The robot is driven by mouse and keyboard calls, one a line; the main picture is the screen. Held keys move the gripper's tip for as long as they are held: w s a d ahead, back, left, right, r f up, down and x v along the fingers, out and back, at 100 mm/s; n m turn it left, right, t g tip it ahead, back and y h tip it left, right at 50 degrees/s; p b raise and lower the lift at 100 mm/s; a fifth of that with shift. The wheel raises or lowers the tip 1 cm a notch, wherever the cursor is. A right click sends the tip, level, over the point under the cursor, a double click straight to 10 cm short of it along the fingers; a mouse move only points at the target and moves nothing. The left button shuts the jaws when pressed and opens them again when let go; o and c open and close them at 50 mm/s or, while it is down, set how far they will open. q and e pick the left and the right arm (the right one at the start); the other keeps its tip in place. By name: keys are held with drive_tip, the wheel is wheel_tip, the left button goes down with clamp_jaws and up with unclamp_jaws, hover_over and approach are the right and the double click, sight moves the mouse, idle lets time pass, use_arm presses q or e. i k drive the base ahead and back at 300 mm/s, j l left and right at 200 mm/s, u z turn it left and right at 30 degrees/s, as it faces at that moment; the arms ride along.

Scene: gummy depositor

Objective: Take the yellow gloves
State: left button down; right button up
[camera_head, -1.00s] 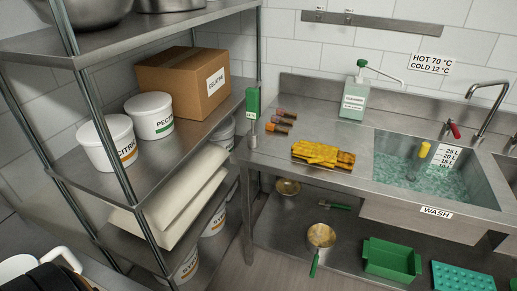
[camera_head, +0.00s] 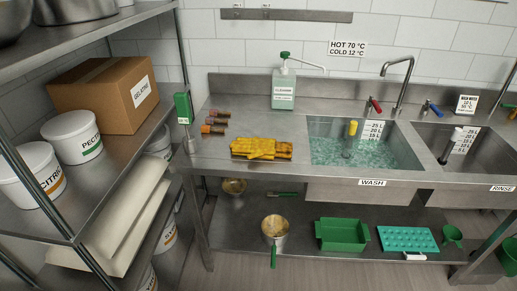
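The yellow gloves (camera_head: 262,148) lie flat in a small stack on the steel counter, just left of the wash sink. Nothing covers them. Neither of my grippers shows in the head view.
The wash sink (camera_head: 365,185) holds water; a rinse sink (camera_head: 480,150) is at right. A steel shelf rack (camera_head: 75,222) with tubs and a gelatine box (camera_head: 105,95) fills the left.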

sight(256, 147)
drive_tip(key=i+l, duration=0.15)
drive_tip(key=l, duration=0.25)
drive_tip(key=i+l+u, duration=0.15)
drive_tip(key=l, duration=0.25)
drive_tip(key=i+l, duration=0.2)
drive_tip(key=l, duration=0.2)
drive_tip(key=i+l+u, duration=0.15)
drive_tip(key=l, duration=0.25)
drive_tip(key=i+l, duration=0.15)
drive_tip(key=l, duration=0.25)
drive_tip(key=i+l+u, duration=0.1)
drive_tip(key=l, duration=0.35)
